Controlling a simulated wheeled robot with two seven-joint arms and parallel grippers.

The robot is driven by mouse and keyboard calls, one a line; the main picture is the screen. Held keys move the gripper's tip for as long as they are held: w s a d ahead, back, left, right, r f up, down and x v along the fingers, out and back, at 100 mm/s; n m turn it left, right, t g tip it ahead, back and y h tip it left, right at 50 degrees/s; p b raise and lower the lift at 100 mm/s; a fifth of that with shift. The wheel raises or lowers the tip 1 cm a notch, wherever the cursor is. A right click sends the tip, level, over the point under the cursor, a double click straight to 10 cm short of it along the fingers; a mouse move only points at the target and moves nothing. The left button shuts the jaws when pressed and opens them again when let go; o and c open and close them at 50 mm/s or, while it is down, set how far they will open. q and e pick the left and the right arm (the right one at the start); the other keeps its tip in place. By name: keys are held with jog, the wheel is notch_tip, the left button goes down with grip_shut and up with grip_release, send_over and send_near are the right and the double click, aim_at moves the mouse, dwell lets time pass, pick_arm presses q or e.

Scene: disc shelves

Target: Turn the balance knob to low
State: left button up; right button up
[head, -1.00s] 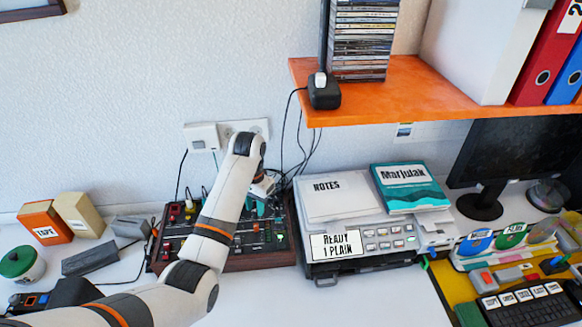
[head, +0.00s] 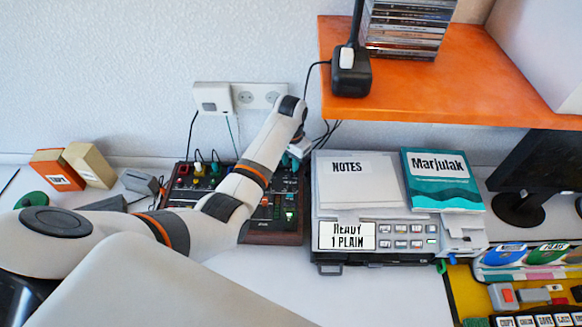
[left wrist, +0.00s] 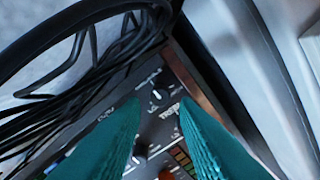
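The dark control panel with a wooden frame (head: 272,239) stands on the table against the wall, partly hidden by my left arm. In the left wrist view a small dark knob with a white pointer (left wrist: 157,96) sits near the panel's corner, and another knob (left wrist: 139,157) lies lower. Their labels are too blurred to tell which is the balance knob. My left gripper (left wrist: 158,108) has its two teal fingers apart over the panel, with nothing between them. In the head view its fingers are mostly hidden behind my arm. My right gripper is not in view.
Black cables (left wrist: 85,85) hang beside the panel's back. A grey machine with notes on top (head: 318,200) stands close to its right. An orange shelf (head: 400,108) overhangs at the upper right. Boxes (head: 58,172) stand at the left. White table shows in front of the machine.

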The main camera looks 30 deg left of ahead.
aim_at(291, 171)
pick_arm(q)
jog(key=shift+f, duration=1.95)
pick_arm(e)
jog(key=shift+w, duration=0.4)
pick_arm(q)
grip_shut()
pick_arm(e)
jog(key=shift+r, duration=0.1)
